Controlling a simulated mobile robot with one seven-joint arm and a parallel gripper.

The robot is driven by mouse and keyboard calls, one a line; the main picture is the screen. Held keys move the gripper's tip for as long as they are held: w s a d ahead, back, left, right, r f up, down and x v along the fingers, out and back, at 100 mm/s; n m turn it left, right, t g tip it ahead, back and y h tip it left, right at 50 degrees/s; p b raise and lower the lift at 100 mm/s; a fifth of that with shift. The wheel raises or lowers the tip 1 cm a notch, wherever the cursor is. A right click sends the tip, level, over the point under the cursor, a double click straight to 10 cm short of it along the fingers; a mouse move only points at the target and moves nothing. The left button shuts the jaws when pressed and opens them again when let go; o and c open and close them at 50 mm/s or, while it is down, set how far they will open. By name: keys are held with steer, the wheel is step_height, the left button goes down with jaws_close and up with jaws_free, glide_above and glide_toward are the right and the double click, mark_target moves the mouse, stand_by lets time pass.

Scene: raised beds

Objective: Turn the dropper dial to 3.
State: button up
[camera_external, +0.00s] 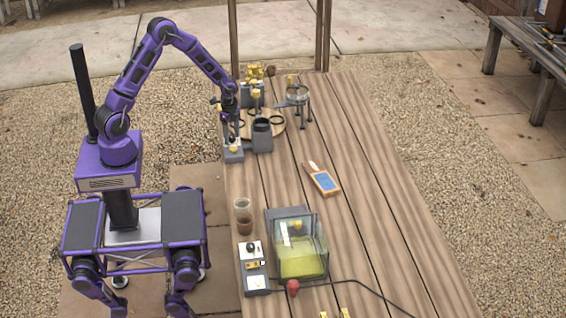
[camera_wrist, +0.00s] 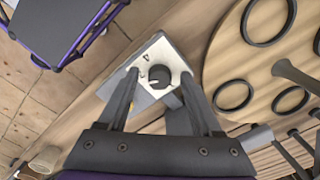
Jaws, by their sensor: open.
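The dial is a dark round knob (camera_wrist: 159,76) on a pale square plate (camera_wrist: 148,52) in the wrist view. Small dark marks are printed beside the knob, with one like a 4 near its upper left; I cannot read the setting surely. My gripper (camera_wrist: 160,82) is open, one finger on each side of the knob, with gaps showing; contact is not clear. In the external view my gripper (camera_external: 230,128) points down over a grey device (camera_external: 233,156) at the table's left edge, and the knob is hidden there.
A dark grey container (camera_external: 262,137) stands close right of my gripper. A round wooden board (camera_external: 278,122) with black rings lies behind it. A tripod stand (camera_external: 297,98), a blue-faced handheld tool (camera_external: 324,182), a glass tank (camera_external: 300,258) and another knobbed box (camera_external: 253,264) also occupy the table.

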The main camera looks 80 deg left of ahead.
mark_target(236, 138)
step_height(236, 138, up, 18)
steer(key=shift+f, duration=0.25)
stand_by(0.3)
